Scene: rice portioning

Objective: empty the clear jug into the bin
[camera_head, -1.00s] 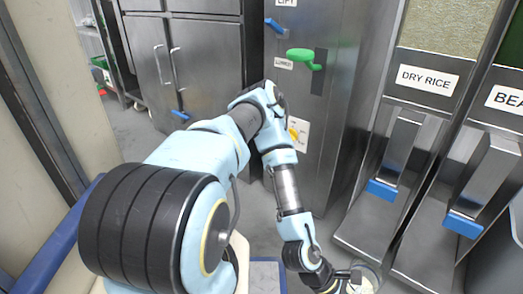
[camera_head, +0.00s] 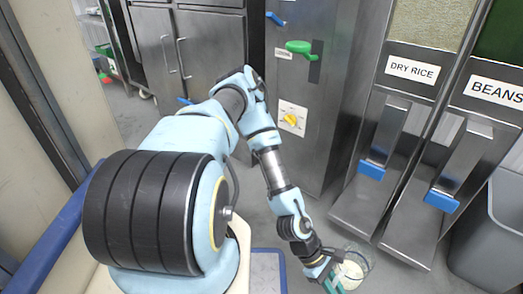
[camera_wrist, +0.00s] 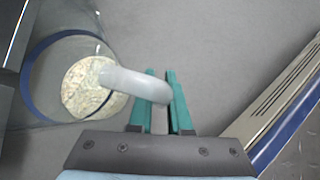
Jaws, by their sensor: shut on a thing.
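My gripper (camera_head: 334,284) is at the bottom of the head view, beside the clear jug (camera_head: 366,262). In the wrist view, the green fingers of my gripper (camera_wrist: 161,76) are shut on the jug's pale handle (camera_wrist: 125,78). The clear jug (camera_wrist: 104,28) is left of the fingers, with pale grains like rice (camera_wrist: 86,92) inside. The jug looks about upright and is held above the grey floor. A grey bin (camera_head: 487,235) stands at the right edge of the head view, apart from the jug and partly cut off. Its inside is hidden.
Dispensers labelled DRY RICE (camera_head: 411,68) and BEANS (camera_head: 497,92) stand at the right, with blue-tipped levers and metal trays (camera_head: 360,205) low down. A steel cabinet (camera_head: 300,90) with a green handle stands behind my arm. Grey floor is open around the jug.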

